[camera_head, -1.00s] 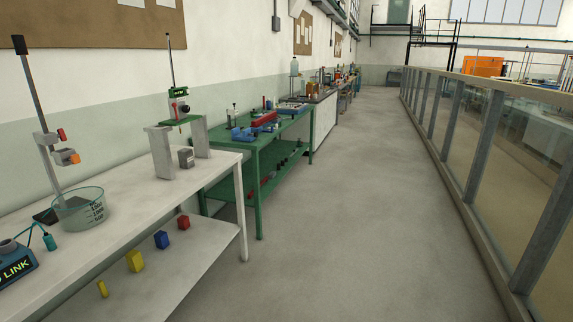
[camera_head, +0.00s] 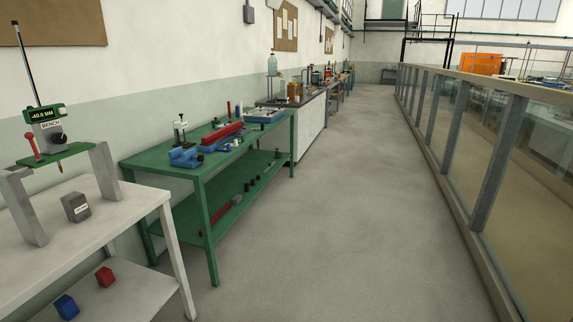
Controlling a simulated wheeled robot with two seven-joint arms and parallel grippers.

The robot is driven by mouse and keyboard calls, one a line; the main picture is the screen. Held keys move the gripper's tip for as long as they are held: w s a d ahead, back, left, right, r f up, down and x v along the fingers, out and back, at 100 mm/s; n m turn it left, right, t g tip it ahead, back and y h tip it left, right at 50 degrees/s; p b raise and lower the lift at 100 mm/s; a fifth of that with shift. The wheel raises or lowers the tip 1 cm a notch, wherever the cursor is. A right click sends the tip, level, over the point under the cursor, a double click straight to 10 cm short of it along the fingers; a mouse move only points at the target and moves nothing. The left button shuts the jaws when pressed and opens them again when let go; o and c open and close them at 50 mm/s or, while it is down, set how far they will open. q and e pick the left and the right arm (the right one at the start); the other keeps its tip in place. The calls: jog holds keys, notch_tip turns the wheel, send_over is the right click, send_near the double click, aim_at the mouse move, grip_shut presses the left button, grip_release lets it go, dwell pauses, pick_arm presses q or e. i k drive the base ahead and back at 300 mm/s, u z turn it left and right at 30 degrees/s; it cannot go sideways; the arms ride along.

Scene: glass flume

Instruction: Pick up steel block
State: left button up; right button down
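A grey block (camera_head: 75,207) with a small label stands upright on the white table (camera_head: 130,212) at the left of the head view. It looks like the steel block, but the label is too small to read. It sits just right of the near leg of a bench gauge stand (camera_head: 60,155), below its green plate. The gauge display reads "-40.0 MM". Neither of my grippers shows in this view.
A blue block (camera_head: 66,307) and a red block (camera_head: 104,277) lie on the white table's lower shelf. A green workbench (camera_head: 207,172) with tools stands beyond. The grey aisle floor (camera_head: 330,220) is clear, bounded right by a glass-panelled flume (camera_head: 470,150).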

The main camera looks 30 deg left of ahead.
aim_at(75, 205)
jog(key=u, duration=0.05)
jog(key=i, duration=2.2)
jog(key=u, duration=0.8)
jog(key=i, duration=1.05)
jog(key=u, duration=1.75)
jog(key=i, duration=0.9)
jog(key=u, duration=0.65)
